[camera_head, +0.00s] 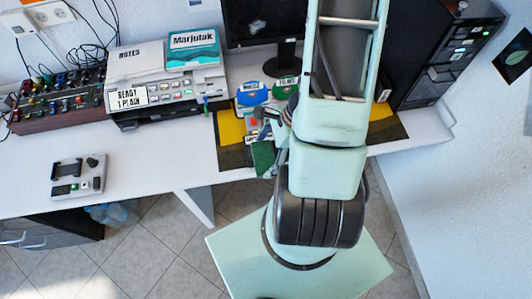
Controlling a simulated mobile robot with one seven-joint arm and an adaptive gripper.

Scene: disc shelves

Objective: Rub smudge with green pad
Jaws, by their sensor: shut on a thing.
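My gripper (268,132) is at the front part of the desk, left of my arm, partly hidden by the arm links. It is shut on the green pad (263,158), a dark green piece that shows just below the fingers near the desk's front edge. Whether the pad touches the desk I cannot tell. A pale, irregular patch (258,27), which looks like a smudge, is on the dark screen of the monitor (285,22) behind. The gripper and pad are apart from it, nearer the front.
A black tower (445,55) stands right. A button machine (165,98), a mixer (60,97) and a small panel (79,177) are left. The desk (160,165) is clear between.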

